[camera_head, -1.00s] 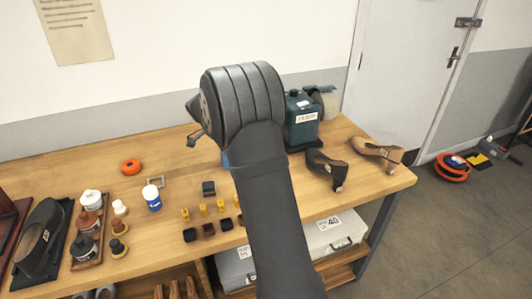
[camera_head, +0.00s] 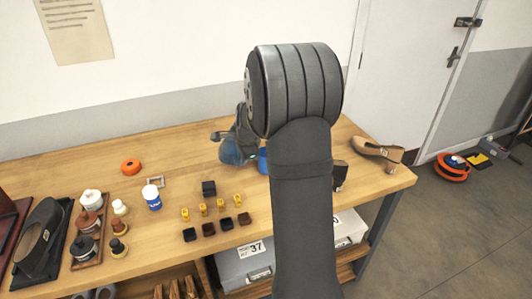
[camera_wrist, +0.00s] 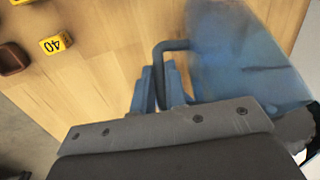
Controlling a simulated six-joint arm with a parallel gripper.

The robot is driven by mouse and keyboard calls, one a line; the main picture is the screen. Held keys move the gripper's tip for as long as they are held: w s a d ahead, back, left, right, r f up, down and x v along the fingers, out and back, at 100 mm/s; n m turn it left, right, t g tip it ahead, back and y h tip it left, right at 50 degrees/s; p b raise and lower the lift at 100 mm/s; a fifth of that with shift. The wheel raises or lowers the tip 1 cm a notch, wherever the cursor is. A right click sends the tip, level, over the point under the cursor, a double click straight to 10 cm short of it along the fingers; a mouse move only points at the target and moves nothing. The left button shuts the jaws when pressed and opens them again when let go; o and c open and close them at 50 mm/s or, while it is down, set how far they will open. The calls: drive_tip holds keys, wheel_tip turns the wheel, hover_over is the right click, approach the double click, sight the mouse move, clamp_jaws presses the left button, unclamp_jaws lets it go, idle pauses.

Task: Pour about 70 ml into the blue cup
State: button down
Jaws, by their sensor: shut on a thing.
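A translucent blue jug (camera_wrist: 245,55) fills the upper right of the wrist view, with a dark bent handle (camera_wrist: 172,46). My gripper (camera_wrist: 160,85) is shut on the jug at its handle side. In the head view the jug (camera_head: 232,152) shows left of my wrist, apparently tilted; its base and any clearance from the table are unclear. The blue cup (camera_head: 263,161) stands on the table just right of the jug, partly hidden by my arm. The liquid level in either is not readable.
Small yellow blocks (camera_head: 221,205) and dark blocks (camera_head: 208,229) lie in front. A white-and-blue bottle (camera_head: 152,197) and orange ring (camera_head: 131,166) are left. A tan shoe form (camera_head: 378,151) lies right. Wooden table (camera_head: 80,172) is clear at back left.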

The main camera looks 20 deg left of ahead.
drive_tip(key=shift+w+d+f+y, duration=0.15)
drive_tip(key=shift+d+y, duration=0.3)
drive_tip(key=shift+y, duration=1.05)
drive_tip(key=shift+a+y+p, duration=0.25)
drive_tip(key=shift+y+p, duration=0.1)
drive_tip(key=shift+y, duration=0.45)
drive_tip(key=shift+a+f+n+y+p, duration=0.2)
drive_tip(key=shift+n+y+p, duration=0.35)
drive_tip(key=shift+y, duration=0.25)
drive_tip(key=m+y+p, duration=0.1)
drive_tip(key=m+p, duration=0.1)
drive_tip(key=p, duration=0.1)
drive_tip(key=shift+a, duration=0.4)
drive_tip(key=shift+a+p, duration=0.1)
drive_tip(key=shift+p, duration=0.4)
drive_tip(key=shift+r+p, duration=0.1)
drive_tip(key=shift+p, duration=0.85)
drive_tip(key=shift+s+d+r+g, duration=0.1)
drive_tip(key=shift+s+d+g, duration=0.2)
drive_tip(key=shift+g, duration=0.2)
